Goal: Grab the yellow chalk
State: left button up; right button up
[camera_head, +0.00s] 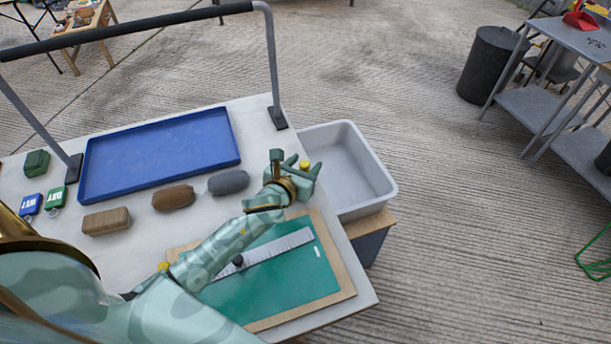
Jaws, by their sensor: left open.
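A small yellow piece, which looks like the yellow chalk (304,165), shows between the fingers of my left gripper (297,162), near the right edge of the table (255,115). The gripper is open, with one finger on each side of it in the picture. I cannot tell whether the fingers touch it. My left arm reaches in from the lower left across a green board (275,285) and hides part of it. My right gripper is not in view.
A blue tray (160,155) lies at the back of the table. Brown and grey blocks (173,197) lie in front of it. A ruler (285,244) and a small white piece (317,252) lie on the green board. A grey bin (350,165) stands beyond the table's right edge.

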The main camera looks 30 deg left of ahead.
pick_arm(q)
jog(key=shift+w+f, duration=0.1)
jog(key=shift+w, duration=0.1)
jog(key=c, duration=0.9)
jog(key=shift+c, duration=0.6)
